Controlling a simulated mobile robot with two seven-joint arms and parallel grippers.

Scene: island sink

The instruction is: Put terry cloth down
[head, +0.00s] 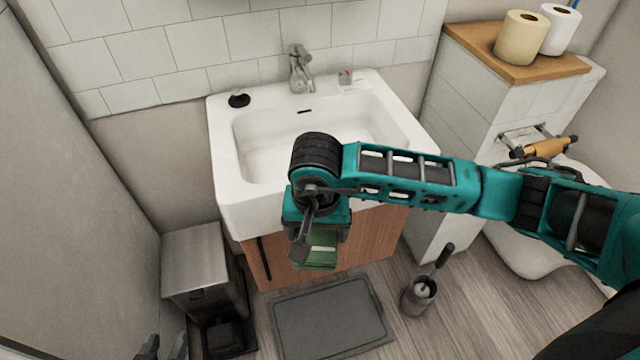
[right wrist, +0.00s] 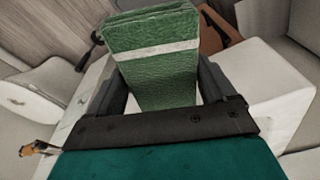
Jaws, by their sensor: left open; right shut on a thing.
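The terry cloth is a folded green cloth with a white stripe; it fills the middle of the right wrist view (right wrist: 158,75). In the head view its green lower part (head: 318,256) shows below my right gripper (head: 317,240). That gripper is shut on the cloth, holding it in front of the sink cabinet, above the floor. The upper part of the cloth is hidden by the gripper in the head view. My left gripper (head: 163,347) shows only its dark fingertips at the bottom left; it is open and empty.
A white sink (head: 225,165) with a tap (head: 300,70) stands behind my right arm. A grey mat (head: 330,318) lies on the floor below. A metal bin (head: 195,262) stands left, a toilet brush holder (head: 418,297) right. Paper rolls (head: 521,38) stand on a wooden shelf (head: 480,50).

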